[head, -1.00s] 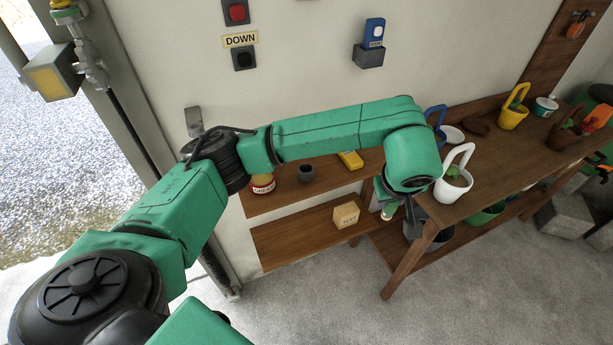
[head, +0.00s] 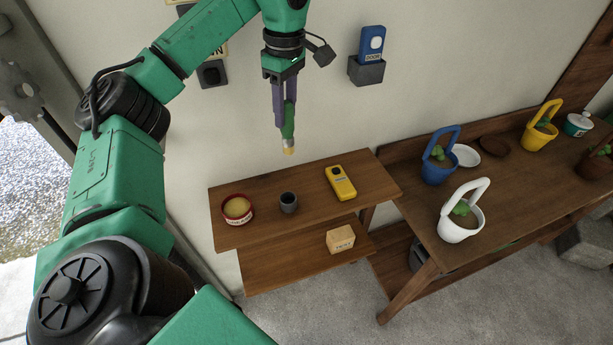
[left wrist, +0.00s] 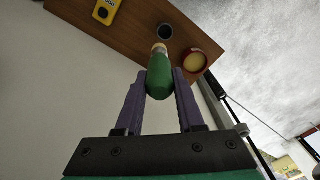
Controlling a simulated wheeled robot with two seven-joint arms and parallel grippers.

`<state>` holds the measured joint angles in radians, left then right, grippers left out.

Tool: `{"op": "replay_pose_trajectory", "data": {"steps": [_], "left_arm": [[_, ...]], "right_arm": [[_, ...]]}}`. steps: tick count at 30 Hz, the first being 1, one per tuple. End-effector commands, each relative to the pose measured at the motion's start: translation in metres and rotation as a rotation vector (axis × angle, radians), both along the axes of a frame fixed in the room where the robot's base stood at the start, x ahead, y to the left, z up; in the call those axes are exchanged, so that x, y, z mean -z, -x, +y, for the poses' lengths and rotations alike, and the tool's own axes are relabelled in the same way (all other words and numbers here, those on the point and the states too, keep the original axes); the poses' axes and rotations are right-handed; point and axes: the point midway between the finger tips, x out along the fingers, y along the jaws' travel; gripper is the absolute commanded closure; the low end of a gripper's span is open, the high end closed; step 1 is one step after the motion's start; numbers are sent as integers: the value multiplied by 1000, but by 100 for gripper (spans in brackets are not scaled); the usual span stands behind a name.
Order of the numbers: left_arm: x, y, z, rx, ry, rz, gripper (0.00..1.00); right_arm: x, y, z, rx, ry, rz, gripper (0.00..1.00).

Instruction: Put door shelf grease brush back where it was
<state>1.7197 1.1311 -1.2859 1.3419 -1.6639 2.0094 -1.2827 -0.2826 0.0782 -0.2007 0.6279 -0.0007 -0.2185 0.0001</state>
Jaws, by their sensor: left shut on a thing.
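My left gripper (head: 284,112) is shut on the grease brush (head: 288,133), which has a green handle and a pale tip with a light band. The brush hangs tip down in the air above the wooden wall shelf (head: 262,222). In the left wrist view the brush (left wrist: 159,82) sits between the purple fingers, its tip toward the shelf. A small dark grey cup (head: 289,203) stands on the upper shelf, below the brush and apart from it. It also shows in the left wrist view (left wrist: 165,32). My right gripper is not in view.
A red tin of grease (head: 237,209) stands left of the cup, and a yellow device (head: 341,183) lies to its right. A box (head: 340,239) sits on the lower shelf. A workbench (head: 500,190) with potted plants stands at the right. A blue door remote (head: 371,45) hangs above.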

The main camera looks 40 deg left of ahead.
Motion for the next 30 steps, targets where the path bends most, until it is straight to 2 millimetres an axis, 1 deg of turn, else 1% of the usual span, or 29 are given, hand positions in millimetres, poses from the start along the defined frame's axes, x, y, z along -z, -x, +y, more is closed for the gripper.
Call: {"op": "replay_pose_trajectory", "data": {"steps": [2,3,5,6,9,11,12,15,17,21,23,24,26,30], "left_arm": [[12,1,1,-2,3,4,100],[23,2,1,-2,5,5,100],[45,2,1,-2,4,7,100],[60,2,1,-1,5,8,100],[95,3,1,-2,4,8,100],[115,4,0,0,4,7,100],[128,4,0,0,4,7,100],[153,4,0,1,4,6,100],[155,4,1,-1,0,5,100],[176,5,1,-1,0,5,100],[187,4,1,-1,0,3,100],[193,5,1,-1,0,3,100],[199,5,1,-1,1,1,100],[200,4,1,-1,1,1,100]], "right_arm": [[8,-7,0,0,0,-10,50],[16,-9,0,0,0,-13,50],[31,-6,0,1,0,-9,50],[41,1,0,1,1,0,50],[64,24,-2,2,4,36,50],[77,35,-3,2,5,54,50],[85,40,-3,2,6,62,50],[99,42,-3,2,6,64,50],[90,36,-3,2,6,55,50],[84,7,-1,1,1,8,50],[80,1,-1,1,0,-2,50],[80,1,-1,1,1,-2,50],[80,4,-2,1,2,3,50],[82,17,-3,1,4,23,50]]}}
